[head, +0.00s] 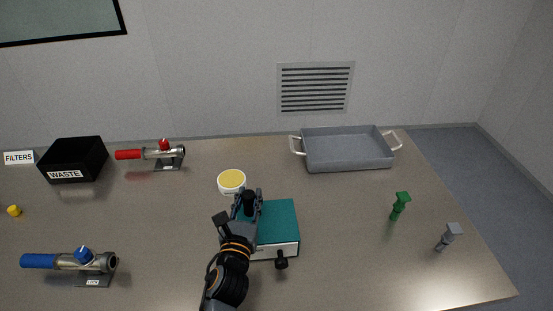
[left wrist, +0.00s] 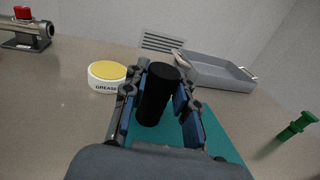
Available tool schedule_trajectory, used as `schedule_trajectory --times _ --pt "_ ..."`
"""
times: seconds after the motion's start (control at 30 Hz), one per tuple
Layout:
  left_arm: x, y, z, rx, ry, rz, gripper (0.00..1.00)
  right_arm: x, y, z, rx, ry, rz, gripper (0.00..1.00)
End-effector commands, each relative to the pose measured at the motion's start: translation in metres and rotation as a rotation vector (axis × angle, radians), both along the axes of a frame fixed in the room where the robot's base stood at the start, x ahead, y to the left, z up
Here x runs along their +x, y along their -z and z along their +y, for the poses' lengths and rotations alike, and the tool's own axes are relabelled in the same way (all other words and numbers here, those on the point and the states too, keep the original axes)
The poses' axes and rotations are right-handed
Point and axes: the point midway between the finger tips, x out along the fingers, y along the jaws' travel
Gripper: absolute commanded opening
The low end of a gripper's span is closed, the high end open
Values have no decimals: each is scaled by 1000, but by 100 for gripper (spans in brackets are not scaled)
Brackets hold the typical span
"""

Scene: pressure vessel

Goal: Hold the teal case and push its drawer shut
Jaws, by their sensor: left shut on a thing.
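The teal case (head: 280,219) sits on the table, and its teal top also shows in the left wrist view (left wrist: 218,143). A pale drawer front (head: 288,249) with a black knob (head: 281,263) shows along its near side; how far the drawer stands out I cannot tell. A black upright post (left wrist: 155,95) rises at the case's left part. My left gripper (head: 249,200) is shut on this post, with one finger on each side of it in the left wrist view. My arm hides the case's left near corner. My right gripper is not in view.
A grease tub (head: 231,181) with a yellow lid stands just behind the case. A grey tray (head: 346,150) is at the back right. Green (head: 400,205) and grey (head: 448,236) pieces stand at the right. The table between them and the case is clear.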

Motion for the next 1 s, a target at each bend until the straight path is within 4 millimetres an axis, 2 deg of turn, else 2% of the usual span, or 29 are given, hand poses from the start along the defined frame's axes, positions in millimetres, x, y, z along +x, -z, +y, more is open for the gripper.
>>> schedule_trajectory --times 0.07,0.1,0.23,0.53,0.63,0.77,1.0 --pt "-1 6 1 5 -3 11 0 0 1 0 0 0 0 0" --pt "-1 6 1 6 -3 11 30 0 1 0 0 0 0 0" --pt "0 5 1 5 -2 8 54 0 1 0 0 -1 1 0" --pt "-1 2 1 3 -1 3 54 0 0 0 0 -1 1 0" --pt "-7 2 2 4 -1 3 54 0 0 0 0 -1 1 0" --pt "-27 3 6 4 0 4 54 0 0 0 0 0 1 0" --pt "-77 4 17 5 -1 7 54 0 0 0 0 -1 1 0"
